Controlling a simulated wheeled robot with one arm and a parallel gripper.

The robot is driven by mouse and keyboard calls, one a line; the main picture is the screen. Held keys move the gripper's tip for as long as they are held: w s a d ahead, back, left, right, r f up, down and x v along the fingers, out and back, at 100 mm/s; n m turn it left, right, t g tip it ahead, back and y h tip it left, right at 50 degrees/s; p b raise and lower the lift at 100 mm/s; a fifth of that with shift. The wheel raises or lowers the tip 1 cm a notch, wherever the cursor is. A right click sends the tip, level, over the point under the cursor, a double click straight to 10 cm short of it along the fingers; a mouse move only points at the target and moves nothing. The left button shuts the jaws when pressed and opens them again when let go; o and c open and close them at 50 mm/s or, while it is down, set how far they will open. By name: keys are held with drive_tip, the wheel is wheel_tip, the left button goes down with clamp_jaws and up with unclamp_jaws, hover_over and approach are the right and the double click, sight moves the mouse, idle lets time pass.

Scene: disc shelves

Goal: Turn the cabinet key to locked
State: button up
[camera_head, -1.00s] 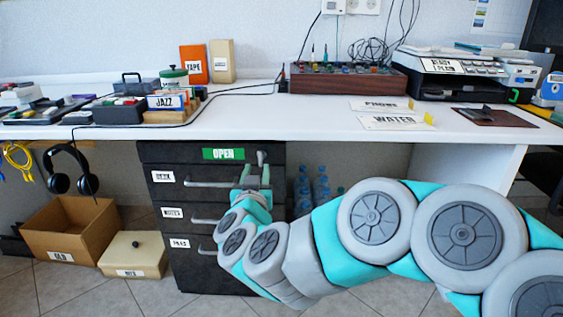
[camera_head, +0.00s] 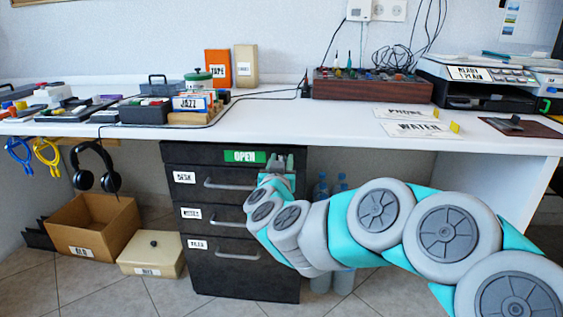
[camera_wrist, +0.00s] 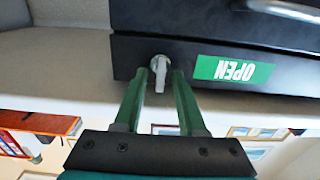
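The dark drawer cabinet (camera_head: 245,283) stands under the white desk, with a green OPEN sign (camera_head: 245,156) at its upper front. In the wrist view, which is upside down, the silver key (camera_wrist: 160,78) sits in a round lock beside the OPEN sign (camera_wrist: 232,69). My gripper (camera_wrist: 160,80) is open, with one green finger on each side of the key and a narrow gap to both. In the head view my gripper (camera_head: 282,162) is at the cabinet's upper right front and hides the key.
Drawer handles (camera_head: 230,185) stick out below the gripper. The desk top (camera_head: 330,110) overhangs the cabinet. Bottles (camera_head: 320,190) stand right of it. A cardboard box (camera_head: 95,225) and a beige lidded box (camera_head: 150,252) are on the floor to the left.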

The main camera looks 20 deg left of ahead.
clamp_jaws()
idle(0.3)
drive_tip(key=shift+m, duration=0.3)
drive_tip(key=m, duration=0.3)
drive_tip(key=shift+d+m, duration=0.25)
drive_tip(key=shift+m, duration=0.05)
drive_tip(key=m, duration=0.4)
drive_tip(key=shift+d+f+m, duration=0.15)
drive_tip(key=shift+f+m, duration=0.05)
drive_tip(key=shift+m, duration=0.1)
drive_tip(key=shift+w+d+f+m+b, duration=0.15)
drive_tip(key=shift+m+b, duration=0.4)
drive_tip(key=shift+m, duration=1)
drive_tip(key=shift+s+f+m+b, duration=0.15)
drive_tip(key=shift+m+b, duration=0.45)
drive_tip(key=shift+m, duration=0.9)
drive_tip(key=shift+w+d+f+m+b, duration=0.15)
drive_tip(key=shift+m+b, duration=0.4)
drive_tip(key=shift+m, duration=1)
drive_tip(key=shift+a, duration=0.1)
